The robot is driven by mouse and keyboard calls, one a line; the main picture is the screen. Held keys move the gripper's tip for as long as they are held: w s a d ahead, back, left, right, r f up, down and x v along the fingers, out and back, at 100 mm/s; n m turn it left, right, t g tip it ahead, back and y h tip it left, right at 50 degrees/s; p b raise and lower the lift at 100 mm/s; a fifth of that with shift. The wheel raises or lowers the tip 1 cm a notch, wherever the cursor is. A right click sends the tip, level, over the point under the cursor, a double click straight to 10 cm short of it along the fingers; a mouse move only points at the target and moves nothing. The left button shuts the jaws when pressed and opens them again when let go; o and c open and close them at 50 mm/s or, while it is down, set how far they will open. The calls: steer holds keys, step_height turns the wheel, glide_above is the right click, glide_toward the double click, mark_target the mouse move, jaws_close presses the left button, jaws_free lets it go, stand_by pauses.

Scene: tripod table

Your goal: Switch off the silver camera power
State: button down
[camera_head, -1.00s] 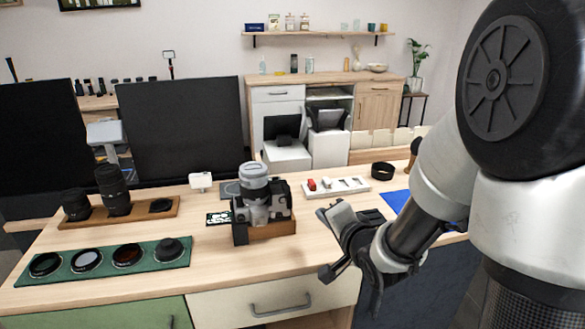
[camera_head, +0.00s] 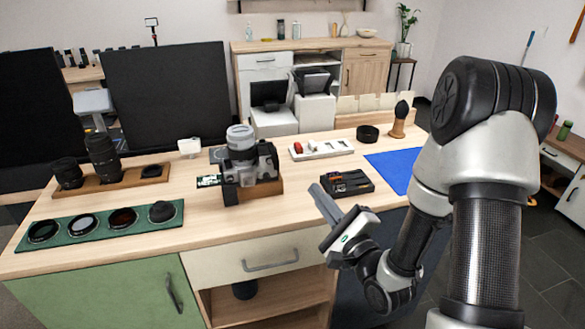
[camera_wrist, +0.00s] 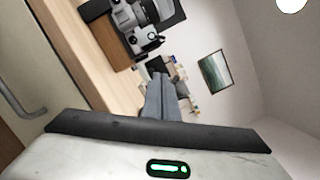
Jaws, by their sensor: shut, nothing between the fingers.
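The silver camera (camera_head: 246,165) stands on a wooden block on the table (camera_head: 110,228), with a large silver-grey lens on top. It also shows tilted near the top of the wrist view (camera_wrist: 134,20). Its power switch is too small to make out. In the wrist view the grey fingers (camera_wrist: 163,97) point toward the space beside the camera.
A black case (camera_head: 346,184) lies right of the camera, near a blue mat (camera_head: 392,168). A white tray (camera_head: 321,149) and a black ring (camera_head: 367,133) lie behind. A green filter mat (camera_head: 100,226) and a lens board (camera_head: 112,182) are at left. Wood between them is bare.

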mark_target(276, 151)
steer(key=w+a+r, duration=0.3)
steer(key=w+a, duration=0.4)
steer(key=shift+w+a+r+b, duration=0.3)
steer(key=shift+w+a+b, duration=0.05)
steer(key=shift+r+n+g, duration=0.3)
steer(key=shift+n, duration=0.7)
steer(key=n, duration=0.2)
steer(key=a+r+n+g, duration=0.1)
steer(key=n, duration=0.1)
steer(key=shift+s+r, duration=0.1)
steer(key=shift+d, duration=0.1)
stand_by(0.3)
